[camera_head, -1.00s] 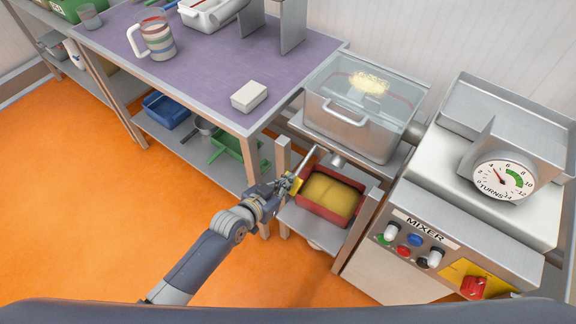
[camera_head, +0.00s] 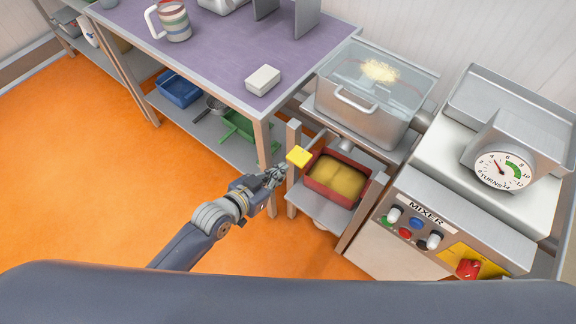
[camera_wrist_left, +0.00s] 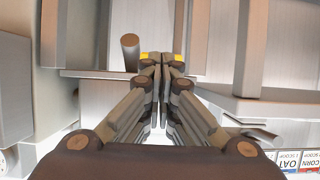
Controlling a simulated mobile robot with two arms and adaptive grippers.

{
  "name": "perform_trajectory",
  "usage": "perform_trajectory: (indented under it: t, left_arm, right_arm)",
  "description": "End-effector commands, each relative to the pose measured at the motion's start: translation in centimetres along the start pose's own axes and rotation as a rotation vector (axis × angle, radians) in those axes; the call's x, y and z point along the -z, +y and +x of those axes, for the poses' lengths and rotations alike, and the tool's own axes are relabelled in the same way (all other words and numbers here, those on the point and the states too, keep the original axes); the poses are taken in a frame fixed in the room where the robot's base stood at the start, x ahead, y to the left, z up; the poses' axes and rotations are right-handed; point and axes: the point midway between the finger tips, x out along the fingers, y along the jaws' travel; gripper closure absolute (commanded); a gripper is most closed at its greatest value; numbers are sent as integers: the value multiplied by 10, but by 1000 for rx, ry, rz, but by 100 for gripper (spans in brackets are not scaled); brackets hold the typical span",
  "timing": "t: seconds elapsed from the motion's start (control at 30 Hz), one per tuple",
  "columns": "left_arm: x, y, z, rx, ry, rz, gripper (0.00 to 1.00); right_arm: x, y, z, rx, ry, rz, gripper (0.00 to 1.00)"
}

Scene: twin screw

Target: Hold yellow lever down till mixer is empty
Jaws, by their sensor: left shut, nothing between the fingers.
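The yellow lever (camera_head: 299,157) shows as a flat yellow pad, raised beside the wooden post left of the red bin. My left gripper (camera_head: 281,172) is shut and empty, just left of and below the pad; I cannot tell whether it touches it. In the left wrist view the shut fingertips (camera_wrist_left: 162,60) cover the middle of the lever, with yellow (camera_wrist_left: 179,58) showing on both sides. The mixer's steel tank (camera_head: 365,108) has a clear lid with a pale grainy heap (camera_head: 380,71) under it. My right gripper is out of view.
A red bin (camera_head: 363,192) with yellow-brown contents stands under the tank. The MIXER panel (camera_head: 407,232) and turns dial (camera_head: 503,168) are at right. A purple-topped table (camera_head: 225,57) with a white block (camera_head: 263,80) stands left. Orange floor is clear at left.

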Motion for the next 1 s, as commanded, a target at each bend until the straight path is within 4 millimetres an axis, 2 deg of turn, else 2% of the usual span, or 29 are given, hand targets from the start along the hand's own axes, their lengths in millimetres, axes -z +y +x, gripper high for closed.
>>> perform_trajectory:
  t: [0.1, 0.3, 0.9, 1.0]
  left_arm:
    - [-2, 0, -18, -1, 0, 2, 100]
    - [-2, 0, -31, 0, 1, 1, 100]
    - [-1, 0, -32, 0, 2, 0, 100]
    - [-12, -4, -29, 12, -17, -5, 100]
  right_arm:
    - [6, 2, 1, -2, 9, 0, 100]
    - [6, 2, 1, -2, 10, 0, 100]
    - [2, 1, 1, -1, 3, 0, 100]
    - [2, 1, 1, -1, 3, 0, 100]
